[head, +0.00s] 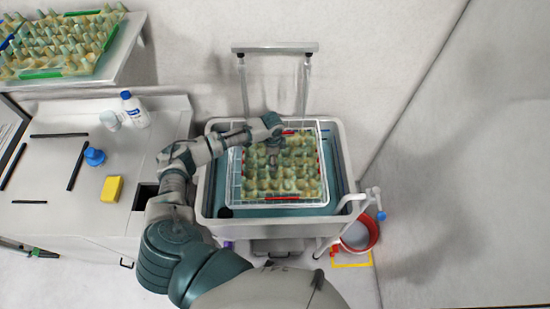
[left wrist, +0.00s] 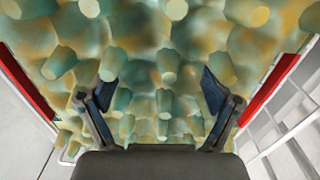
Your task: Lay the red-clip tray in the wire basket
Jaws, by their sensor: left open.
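The red-clip tray (head: 283,199), a yellow-green egg tray with red clips on two opposite edges, lies within the white wire basket (head: 234,190). The basket stands in the teal-lined cart. The tray's bumps (left wrist: 165,65) fill that view, with red clips at both sides and basket wires at right. Whether the fingers touch the tray, I cannot tell. My right gripper is not visible.
The cart's grey rim (head: 207,200) surrounds the basket, and its handle (head: 275,48) rises behind. Another tray with green clips (head: 40,74) is on the upper-left shelf. A bottle (head: 135,112), blue object (head: 94,157) and yellow sponge (head: 113,189) stand on the left counter. A red bucket (head: 373,232) is at right.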

